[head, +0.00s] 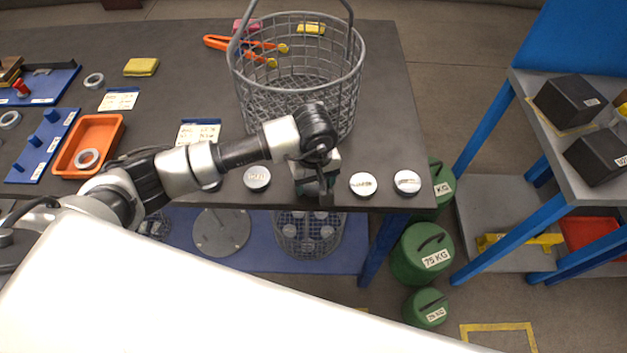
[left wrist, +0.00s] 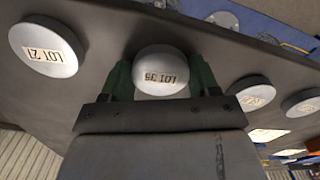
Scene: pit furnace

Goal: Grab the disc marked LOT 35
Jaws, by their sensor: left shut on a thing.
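The silver disc marked LOT 35 (left wrist: 162,72) sits between the green fingers of my left gripper (left wrist: 162,80) in the left wrist view. Its label reads upside down there. The fingers are shut on its two sides. In the head view my left gripper (head: 316,186) is at the table's front edge, and the arm hides the disc. I cannot tell whether the disc touches the table. A disc marked LOT 21 (left wrist: 46,48) lies to one side in the left wrist view. My right gripper does not show.
Other silver discs lie along the front edge of the dark table (head: 385,100), some right of my gripper (head: 363,184), one left (head: 257,178). A tall wire basket (head: 350,95) stands just behind. An orange tray (head: 112,128) is at left. Green weights (head: 420,255) stand on the floor.

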